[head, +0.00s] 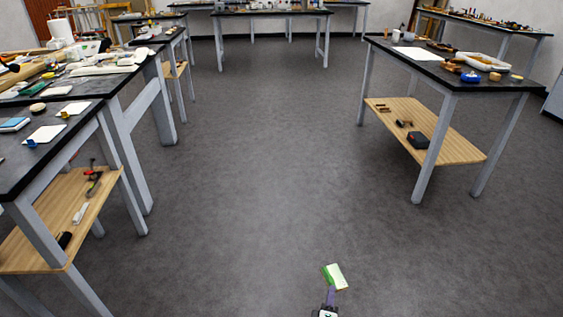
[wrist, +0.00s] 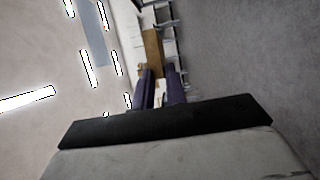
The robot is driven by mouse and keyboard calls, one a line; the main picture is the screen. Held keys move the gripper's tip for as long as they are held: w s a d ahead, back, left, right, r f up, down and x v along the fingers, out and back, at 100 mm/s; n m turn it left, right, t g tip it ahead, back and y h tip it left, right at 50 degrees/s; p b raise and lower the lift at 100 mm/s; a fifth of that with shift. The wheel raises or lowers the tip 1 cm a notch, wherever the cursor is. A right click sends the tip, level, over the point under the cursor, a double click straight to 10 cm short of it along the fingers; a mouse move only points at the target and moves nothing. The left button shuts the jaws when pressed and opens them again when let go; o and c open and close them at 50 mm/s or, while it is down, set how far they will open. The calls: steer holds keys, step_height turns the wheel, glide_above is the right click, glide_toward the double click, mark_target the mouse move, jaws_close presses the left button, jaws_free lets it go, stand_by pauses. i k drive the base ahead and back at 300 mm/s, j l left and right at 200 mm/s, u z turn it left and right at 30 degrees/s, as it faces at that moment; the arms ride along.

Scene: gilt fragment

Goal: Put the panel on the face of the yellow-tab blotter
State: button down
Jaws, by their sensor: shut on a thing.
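My gripper (head: 330,296) is at the bottom of the head view, out over bare floor and away from the tables. It is shut on a small panel (head: 338,276), pale cream with a bright green edge on its left side. A second white blotter (head: 47,133) with a blue tab (head: 31,143) lies nearer.
The near left table (head: 15,172) also holds a light blue block (head: 14,124); its wooden lower shelf (head: 45,245) holds tools. A cluttered table stands behind it. The floor between is clear.

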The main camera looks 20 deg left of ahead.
mark_target(76, 108)
steer(key=i+u, duration=0.65)
steer(key=i, duration=0.25)
steer(key=i+u, duration=0.15)
steer(key=i, duration=0.9)
